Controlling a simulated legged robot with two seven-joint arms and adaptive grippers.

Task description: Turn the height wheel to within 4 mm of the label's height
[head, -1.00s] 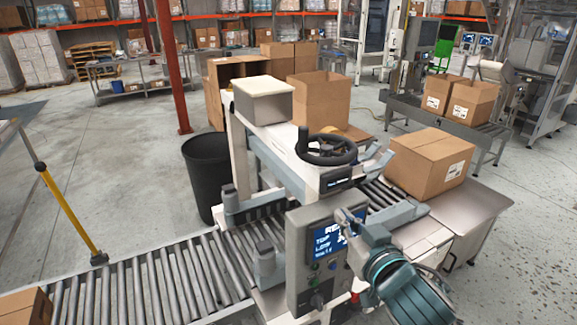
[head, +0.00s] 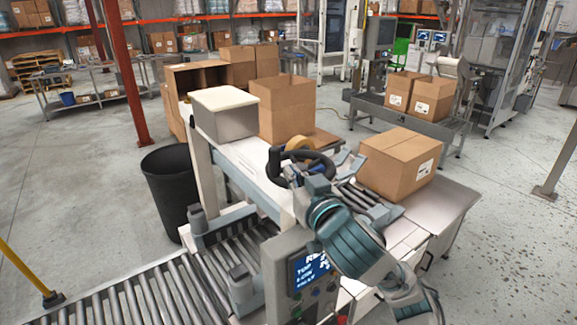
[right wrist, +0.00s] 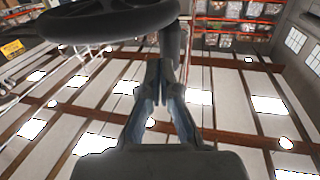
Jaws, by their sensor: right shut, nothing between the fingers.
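The black height wheel (head: 273,163) sits on top of the white machine, partly covered by my right gripper (head: 292,178) and arm. In the right wrist view the wheel (right wrist: 105,22) fills the upper left, with a dark upright handle (right wrist: 172,42) at its right edge. My right gripper (right wrist: 157,78) is shut and empty, its tips just below that handle; I cannot tell whether they touch it. A brown carton (head: 400,165) with a white label (head: 424,170) stands on the right of the machine. My left gripper is not in view.
A grey control box with a blue screen (head: 308,268) stands in front, partly behind my arm; its text is unreadable. A white-topped box (head: 224,115) and an open carton (head: 287,108) stand behind the wheel. A black bin (head: 172,190) and roller conveyor (head: 150,300) lie left.

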